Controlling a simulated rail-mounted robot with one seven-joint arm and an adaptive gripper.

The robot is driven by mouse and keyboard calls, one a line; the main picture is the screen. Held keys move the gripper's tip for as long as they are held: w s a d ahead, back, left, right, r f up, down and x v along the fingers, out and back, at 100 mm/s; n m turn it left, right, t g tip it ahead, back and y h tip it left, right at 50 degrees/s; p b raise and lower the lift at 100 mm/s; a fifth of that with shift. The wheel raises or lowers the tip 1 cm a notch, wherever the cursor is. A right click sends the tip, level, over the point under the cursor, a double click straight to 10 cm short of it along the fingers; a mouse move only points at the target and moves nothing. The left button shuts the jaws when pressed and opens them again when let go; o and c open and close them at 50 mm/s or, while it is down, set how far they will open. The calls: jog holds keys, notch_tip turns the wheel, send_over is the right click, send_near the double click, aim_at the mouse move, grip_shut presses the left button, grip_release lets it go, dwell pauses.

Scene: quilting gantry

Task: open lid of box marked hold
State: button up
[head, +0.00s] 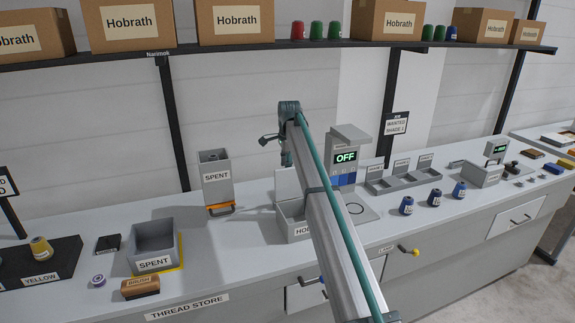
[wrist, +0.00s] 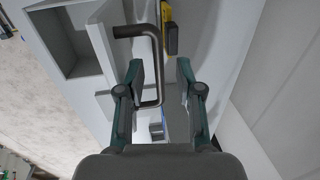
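The grey box whose label starts "HO" (head: 297,231) stands on the bench in the head view, its right part hidden behind my arm. A grey panel that looks like its lid (head: 285,186) stands raised at its back. In the wrist view the box's hollow inside (wrist: 72,45) shows, with the lid panel (wrist: 102,48) beside it. A dark bent bar handle (wrist: 154,60) sticks out from that panel. My gripper (wrist: 159,84) is open, with the handle between its fingers, nearer the left one. In the head view my gripper (head: 287,157) is partly hidden by my wrist.
A unit with an "OFF" display (head: 347,150) stands to the right. An open "SPENT" bin (head: 155,244) is at front left. A shelf (head: 140,55) with cartons runs above.

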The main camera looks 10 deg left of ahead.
notch_tip(320, 180, up, 12)
jog(key=w+a+p, duration=0.1)
jog(key=w+p, duration=0.1)
jog(key=p, duration=0.2)
jog(key=shift+a+p, duration=0.15)
jog(key=shift+p, duration=0.2)
dwell(1.1)
jog(key=shift+r, duration=0.1)
dwell(0.4)
